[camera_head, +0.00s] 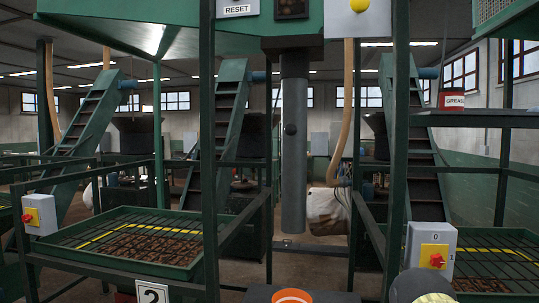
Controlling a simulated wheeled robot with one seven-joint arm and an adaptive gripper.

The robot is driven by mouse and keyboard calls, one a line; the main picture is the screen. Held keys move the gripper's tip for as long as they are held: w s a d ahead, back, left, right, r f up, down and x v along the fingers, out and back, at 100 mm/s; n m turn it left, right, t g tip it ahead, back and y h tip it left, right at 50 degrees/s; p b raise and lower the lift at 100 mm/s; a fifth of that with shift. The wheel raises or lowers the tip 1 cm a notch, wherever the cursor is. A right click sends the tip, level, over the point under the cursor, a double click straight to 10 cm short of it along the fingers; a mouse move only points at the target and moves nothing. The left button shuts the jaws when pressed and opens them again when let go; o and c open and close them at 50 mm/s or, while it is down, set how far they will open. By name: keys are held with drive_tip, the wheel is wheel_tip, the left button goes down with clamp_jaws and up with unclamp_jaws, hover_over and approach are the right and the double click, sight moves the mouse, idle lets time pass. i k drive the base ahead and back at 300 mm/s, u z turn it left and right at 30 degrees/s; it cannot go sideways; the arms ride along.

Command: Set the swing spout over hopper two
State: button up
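The swing spout is likely the long grey vertical pipe (294,180), which hangs from the green overhead housing near the middle of the view. My gripper is not in view; only parts of my arm appear at the bottom edge.
Another grated hopper (510,240) is at the right. Green posts (208,150) and rails frame the gap. Switch boxes with red knobs stand left (39,214) and right (430,251). A whitish bag (327,212) hangs behind the pipe.

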sight(294, 66)
drive_tip(key=z, duration=0.05)
drive_tip(key=k, duration=0.5)
drive_tip(key=u, duration=1.4)
drive_tip(key=i, duration=0.65)
drive_tip(key=z, duration=1.05)
